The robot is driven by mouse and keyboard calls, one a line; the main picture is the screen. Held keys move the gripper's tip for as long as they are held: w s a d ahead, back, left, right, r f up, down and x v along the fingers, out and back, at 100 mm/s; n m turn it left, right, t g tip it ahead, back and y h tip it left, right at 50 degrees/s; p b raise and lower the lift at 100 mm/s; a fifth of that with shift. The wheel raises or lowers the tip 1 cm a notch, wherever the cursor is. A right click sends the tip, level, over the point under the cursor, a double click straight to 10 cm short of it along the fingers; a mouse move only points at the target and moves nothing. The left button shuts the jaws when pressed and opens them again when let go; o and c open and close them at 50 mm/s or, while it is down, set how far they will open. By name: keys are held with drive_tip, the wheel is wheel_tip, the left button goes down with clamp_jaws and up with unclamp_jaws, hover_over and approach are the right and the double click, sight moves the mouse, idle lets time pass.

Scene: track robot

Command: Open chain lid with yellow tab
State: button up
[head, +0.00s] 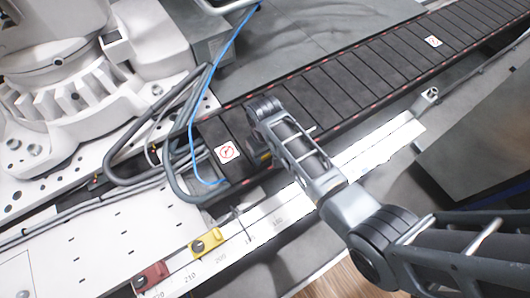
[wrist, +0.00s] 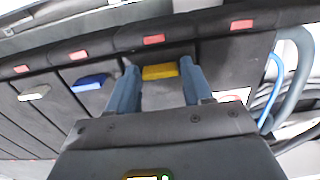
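The yellow tab (wrist: 160,72) sits at the edge of a dark grey chain lid (wrist: 165,100) in the wrist view. My gripper (wrist: 159,66) has its two blue-grey fingers apart, one on each side of the tab. A gap shows on both sides, and contact with the lid surface cannot be told. In the head view the dark cable chain (head: 335,90) runs from lower left to upper right. My gripper (head: 262,157) is over its near end there, mostly hidden by my own arm.
A blue tab (wrist: 88,82) and a white tab (wrist: 34,93) are on neighbouring lids to the left. Grey hoses (head: 180,130) and a thin blue cable (head: 194,135) loop by the chain's end. A white ruler rail (head: 255,222) with yellow (head: 205,243) and red (head: 149,279) clamps runs alongside.

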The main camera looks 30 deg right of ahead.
clamp_jaws()
idle(0.3)
